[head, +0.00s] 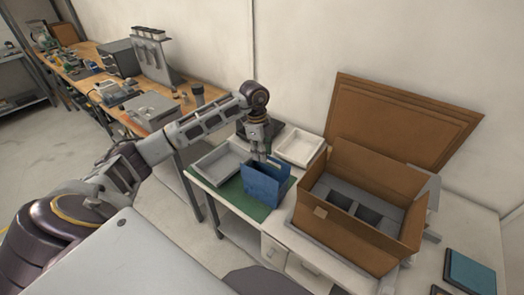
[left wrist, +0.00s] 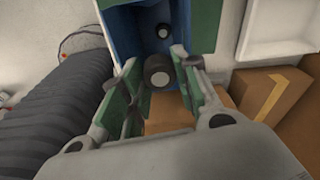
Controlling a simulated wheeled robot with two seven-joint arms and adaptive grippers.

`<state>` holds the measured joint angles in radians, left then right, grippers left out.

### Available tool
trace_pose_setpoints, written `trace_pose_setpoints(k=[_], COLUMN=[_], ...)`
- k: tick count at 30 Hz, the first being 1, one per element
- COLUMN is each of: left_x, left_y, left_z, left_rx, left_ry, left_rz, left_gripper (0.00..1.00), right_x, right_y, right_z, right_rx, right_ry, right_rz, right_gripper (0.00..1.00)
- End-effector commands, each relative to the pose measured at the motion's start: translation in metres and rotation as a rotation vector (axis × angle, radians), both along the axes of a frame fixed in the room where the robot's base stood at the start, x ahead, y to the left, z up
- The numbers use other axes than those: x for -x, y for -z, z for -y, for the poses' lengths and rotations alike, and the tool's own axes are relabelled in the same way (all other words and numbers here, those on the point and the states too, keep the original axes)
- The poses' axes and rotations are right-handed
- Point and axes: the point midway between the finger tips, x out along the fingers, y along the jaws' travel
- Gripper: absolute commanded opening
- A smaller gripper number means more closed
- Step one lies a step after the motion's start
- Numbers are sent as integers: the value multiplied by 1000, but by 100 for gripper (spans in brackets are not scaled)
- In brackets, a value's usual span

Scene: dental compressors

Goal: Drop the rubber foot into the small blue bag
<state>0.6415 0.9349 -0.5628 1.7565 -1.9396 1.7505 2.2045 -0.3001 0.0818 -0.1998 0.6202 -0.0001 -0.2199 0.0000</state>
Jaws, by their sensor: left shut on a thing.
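The small blue bag (head: 264,187) stands upright and open-topped on a green mat (head: 232,190) on the white bench. My left gripper (head: 261,155) points down at the bag's opening. In the left wrist view my left gripper (left wrist: 155,68) is shut on a dark, round rubber foot (left wrist: 158,74), held over the blue bag (left wrist: 127,22). A second dark round piece (left wrist: 163,31) shows farther down inside the bag. My right gripper is in neither view.
A grey tray (head: 222,166) lies left of the bag and a white tray (head: 300,147) behind it. A large open cardboard box (head: 345,235) with grey inserts stands close on the right. A cluttered wooden bench runs along the back left.

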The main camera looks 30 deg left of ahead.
Motion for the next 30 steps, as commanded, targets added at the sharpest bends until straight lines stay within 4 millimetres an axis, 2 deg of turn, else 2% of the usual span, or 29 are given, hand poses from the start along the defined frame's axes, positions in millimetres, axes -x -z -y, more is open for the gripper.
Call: trace_pose_setpoints(k=[9,22,23,28,30], left_x=[0,0,0,0,0], left_y=[18,19,19,19,19], left_z=[0,0,0,0,0], left_rx=[0,0,0,0,0], left_ry=[0,0,0,0,0], left_rz=[0,0,0,0,0], left_gripper=[14,14,32,54,56], right_x=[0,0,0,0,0], right_y=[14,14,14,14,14], right_z=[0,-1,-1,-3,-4], right_rx=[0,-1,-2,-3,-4], right_ry=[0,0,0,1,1], right_rz=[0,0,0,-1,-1], right_gripper=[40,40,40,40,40])
